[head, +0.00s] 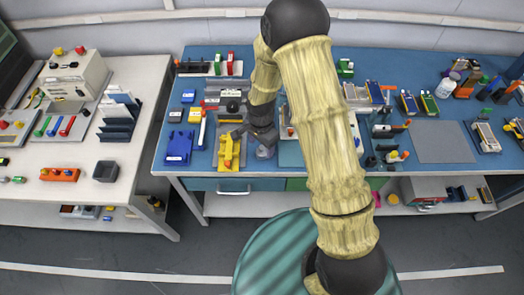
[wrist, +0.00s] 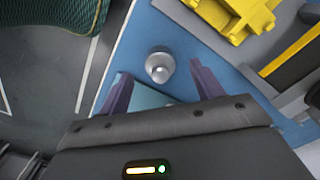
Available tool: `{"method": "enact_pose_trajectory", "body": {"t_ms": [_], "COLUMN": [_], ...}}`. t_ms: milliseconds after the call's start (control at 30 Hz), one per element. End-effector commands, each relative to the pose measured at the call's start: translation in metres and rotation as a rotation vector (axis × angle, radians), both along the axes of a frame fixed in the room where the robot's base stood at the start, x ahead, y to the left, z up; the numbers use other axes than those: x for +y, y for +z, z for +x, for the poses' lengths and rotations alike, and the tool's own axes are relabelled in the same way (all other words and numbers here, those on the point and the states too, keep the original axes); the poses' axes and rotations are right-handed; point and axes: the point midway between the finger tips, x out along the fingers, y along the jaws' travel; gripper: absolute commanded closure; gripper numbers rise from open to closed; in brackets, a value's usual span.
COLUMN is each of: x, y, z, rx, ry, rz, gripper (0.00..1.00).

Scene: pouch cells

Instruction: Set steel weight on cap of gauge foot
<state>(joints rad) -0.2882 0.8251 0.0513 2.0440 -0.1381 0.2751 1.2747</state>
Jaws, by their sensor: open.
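A small round grey metal piece with a pale knob, which looks like the steel weight (wrist: 159,66), stands on the blue bench top in the wrist view. In the head view it is a small grey shape (head: 265,152) just below my gripper (head: 266,138). In the wrist view the two purple fingers of my gripper (wrist: 157,78) are apart, one on each side of the weight in the picture, with nothing held. A yellow device (head: 229,151) stands on a grey plate left of the weight; its body also shows in the wrist view (wrist: 236,16). I cannot tell which part is the gauge foot or its cap.
The weight is close to the front edge of the blue bench (head: 330,178). A blue block (head: 179,146) lies farther left. A panel and small fixtures (head: 385,155) stand to the right, partly behind my arm. A bare grey mat (head: 443,142) lies at the right.

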Motion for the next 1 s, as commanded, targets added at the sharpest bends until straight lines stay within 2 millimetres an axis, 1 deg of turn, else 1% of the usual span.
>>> {"method": "enact_pose_trajectory", "body": {"t_ms": [100,200,300,867,1000], "x": [-0.004,-0.003,-0.003,-0.003,-0.003], "y": [-0.013,-0.026,-0.033,-0.034,-0.034], "z": [0.002,0.002,0.002,0.003,0.002], "rx": [0.004,0.003,0.001,0.001,0.001], "ry": [-0.002,0.0,0.0,-0.001,-0.001], "rz": [-0.001,-0.001,-0.001,-0.001,-0.001], "gripper": [0.34,0.34,0.34,0.34,0.62]}}
